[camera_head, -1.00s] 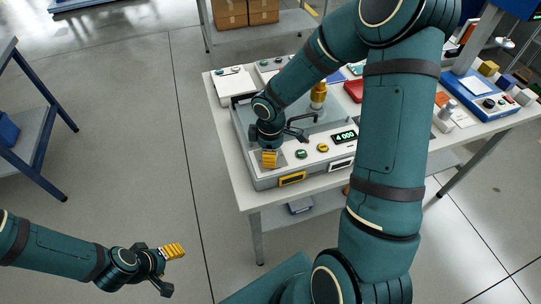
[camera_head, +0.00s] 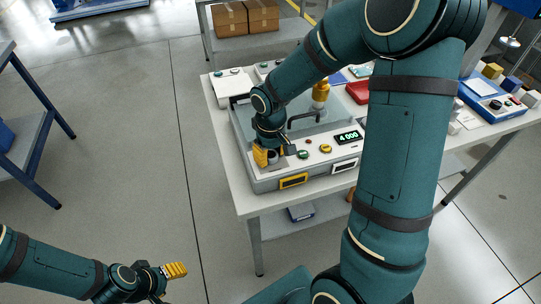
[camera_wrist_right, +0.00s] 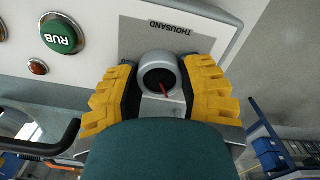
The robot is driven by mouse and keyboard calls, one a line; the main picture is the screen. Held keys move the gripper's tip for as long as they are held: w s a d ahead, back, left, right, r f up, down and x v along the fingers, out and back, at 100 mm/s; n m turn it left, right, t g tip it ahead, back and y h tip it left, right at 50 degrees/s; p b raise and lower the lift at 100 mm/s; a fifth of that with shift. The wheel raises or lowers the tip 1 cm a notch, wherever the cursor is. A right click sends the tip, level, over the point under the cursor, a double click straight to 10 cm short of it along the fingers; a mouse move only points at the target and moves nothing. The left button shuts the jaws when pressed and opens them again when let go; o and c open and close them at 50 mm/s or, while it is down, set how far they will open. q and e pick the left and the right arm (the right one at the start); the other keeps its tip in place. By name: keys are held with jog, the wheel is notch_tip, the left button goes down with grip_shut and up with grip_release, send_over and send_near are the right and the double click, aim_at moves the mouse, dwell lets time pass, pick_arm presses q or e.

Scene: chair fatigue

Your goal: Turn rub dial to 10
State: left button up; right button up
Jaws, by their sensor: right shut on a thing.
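The rub dial is a grey round knob (camera_wrist_right: 158,70) with a red pointer line, on a grey plate marked THOUSAND, in the right wrist view. My right gripper (camera_wrist_right: 162,80) is shut on the knob, with a yellow finger pad on each side. In the head view my right gripper (camera_head: 270,156) is at the panel's front left corner and mostly hides the knob. A green RUB button (camera_wrist_right: 62,33) sits beside the dial plate. My left gripper (camera_head: 168,282) is open and empty above the floor at lower left.
The machine (camera_head: 262,184) stands on a white table (camera_head: 229,160). Small red and yellow buttons are beside the green one.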

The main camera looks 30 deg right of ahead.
aim_at(270, 154)
jog(key=shift+m, duration=0.3)
dwell(0.4)
jog(key=o, duration=0.9)
jog(key=shift+o, duration=0.2)
notch_tip(270, 154, up, 12)
